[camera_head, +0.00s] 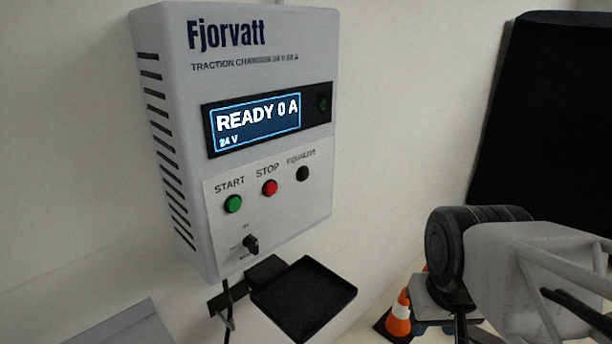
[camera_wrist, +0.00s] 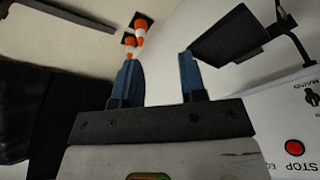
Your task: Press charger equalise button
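The charger (camera_head: 175,40) is a pale grey wall box with a lit display (camera_head: 258,124) reading "READY 0 A" and "24 V". Its black equalise button (camera_head: 303,173) is at the right of the button row, under the label "EQUALISE". The red stop button (camera_head: 270,187) and green start button (camera_head: 233,204) are to its left. In the wrist view my gripper (camera_wrist: 159,72) is open and empty, with two blue fingers apart. The charger panel (camera_wrist: 265,110) is at its right there, with the red stop button (camera_wrist: 294,147) visible; the equalise button is out of that view.
A black rotary knob (camera_head: 251,244) sits below the buttons. A black tray (camera_head: 305,297) juts out under the charger. Orange-and-white cones (camera_head: 398,318) stand on the floor. A large black panel (camera_head: 550,110) is at the right. Space before the buttons is clear.

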